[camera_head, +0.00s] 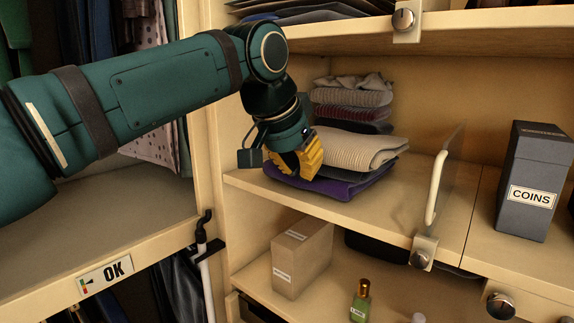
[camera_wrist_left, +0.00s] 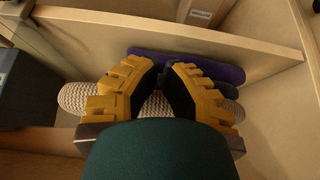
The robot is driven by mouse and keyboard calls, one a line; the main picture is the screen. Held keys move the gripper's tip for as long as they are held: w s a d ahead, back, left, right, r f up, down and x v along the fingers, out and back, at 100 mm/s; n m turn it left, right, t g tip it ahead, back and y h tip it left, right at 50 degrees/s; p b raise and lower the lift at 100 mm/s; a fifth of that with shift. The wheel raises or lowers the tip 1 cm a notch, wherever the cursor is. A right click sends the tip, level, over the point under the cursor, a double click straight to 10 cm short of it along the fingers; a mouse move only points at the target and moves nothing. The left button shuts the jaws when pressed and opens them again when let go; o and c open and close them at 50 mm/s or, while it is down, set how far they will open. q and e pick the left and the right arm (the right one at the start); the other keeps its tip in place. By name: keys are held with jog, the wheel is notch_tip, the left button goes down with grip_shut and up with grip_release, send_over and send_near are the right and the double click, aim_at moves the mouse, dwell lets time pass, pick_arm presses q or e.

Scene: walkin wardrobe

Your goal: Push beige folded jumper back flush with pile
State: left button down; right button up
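The beige folded jumper (camera_head: 360,148) lies on top of a dark grey and a purple folded garment (camera_head: 345,186) on the middle shelf. Its right end reaches out past the purple one. My left gripper (camera_head: 306,160) is at the pile's left front, pointing down, its yellow fingers overlapping the jumper's near side. In the left wrist view, the fingers (camera_wrist_left: 164,66) have a narrow gap with beige knit (camera_wrist_left: 76,97) between and beside them; the purple garment shows beyond the tips. I cannot tell whether the fingers touch the jumper. My right gripper is out of view.
A second folded pile (camera_head: 352,100) stands behind. A clear divider (camera_head: 447,175) with a pale edge stands to the right, then a grey COINS box (camera_head: 533,180). A wardrobe upright (camera_head: 205,130) is to the left. A carton (camera_head: 301,258) and green bottle (camera_head: 361,303) stand below.

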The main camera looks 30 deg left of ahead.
aim_at(345, 139)
pick_arm(q)
jog(key=shift+w, duration=0.25)
jog(key=shift+w, duration=0.15)
jog(key=w+p, duration=0.1)
jog(key=w, duration=0.1)
jog(key=w+p, duration=0.2)
jog(key=shift+d+r, duration=0.2)
jog(key=shift+w+f, duration=0.15)
jog(key=shift+w, duration=0.2)
